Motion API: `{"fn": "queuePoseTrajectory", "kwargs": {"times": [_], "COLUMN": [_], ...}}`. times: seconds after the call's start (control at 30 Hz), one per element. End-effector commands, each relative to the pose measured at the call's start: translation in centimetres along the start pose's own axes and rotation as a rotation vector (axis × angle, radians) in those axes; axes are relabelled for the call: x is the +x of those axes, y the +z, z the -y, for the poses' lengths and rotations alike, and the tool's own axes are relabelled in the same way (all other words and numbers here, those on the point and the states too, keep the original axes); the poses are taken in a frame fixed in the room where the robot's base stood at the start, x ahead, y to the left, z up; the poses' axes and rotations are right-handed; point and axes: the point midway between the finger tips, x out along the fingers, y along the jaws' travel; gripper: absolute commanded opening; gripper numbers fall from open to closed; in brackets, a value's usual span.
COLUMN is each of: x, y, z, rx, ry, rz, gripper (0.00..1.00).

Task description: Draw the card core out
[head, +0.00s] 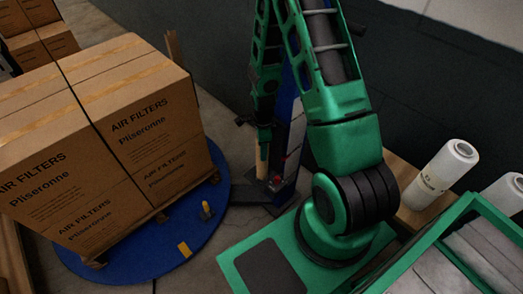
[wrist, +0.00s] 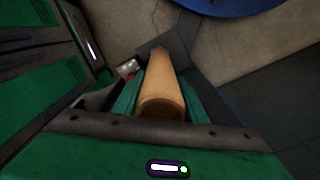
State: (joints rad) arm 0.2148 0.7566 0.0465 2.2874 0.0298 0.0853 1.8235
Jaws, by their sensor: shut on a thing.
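The card core (head: 262,160) is a tan cardboard tube, seen upright below my gripper (head: 265,137) in the head view. In the wrist view the core (wrist: 162,85) runs away from the camera between the two green fingers of my gripper (wrist: 160,103). My gripper is shut on the core near its close end. The far end of the core reaches a dark plate (wrist: 170,45); I cannot tell whether it touches it. A dark blue upright post (head: 292,125) stands just behind and right of the core.
Stacked air filter cartons (head: 100,140) stand on a pallet over a blue round turntable (head: 215,205) at left. White film rolls (head: 445,170) stand on a wooden surface at right. A green crate (head: 450,235) is at the lower right. Grey floor (head: 215,250) shows between.

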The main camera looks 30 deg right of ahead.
Motion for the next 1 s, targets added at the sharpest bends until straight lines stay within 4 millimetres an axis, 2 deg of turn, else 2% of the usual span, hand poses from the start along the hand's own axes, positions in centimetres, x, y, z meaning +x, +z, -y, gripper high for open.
{"fn": "queuePoseTrajectory", "kwargs": {"times": [1.0], "x": [-2.6], "y": [0.0], "z": [0.0], "rx": [0.000], "ry": [0.000], "rz": [0.000], "gripper": [0.16]}}
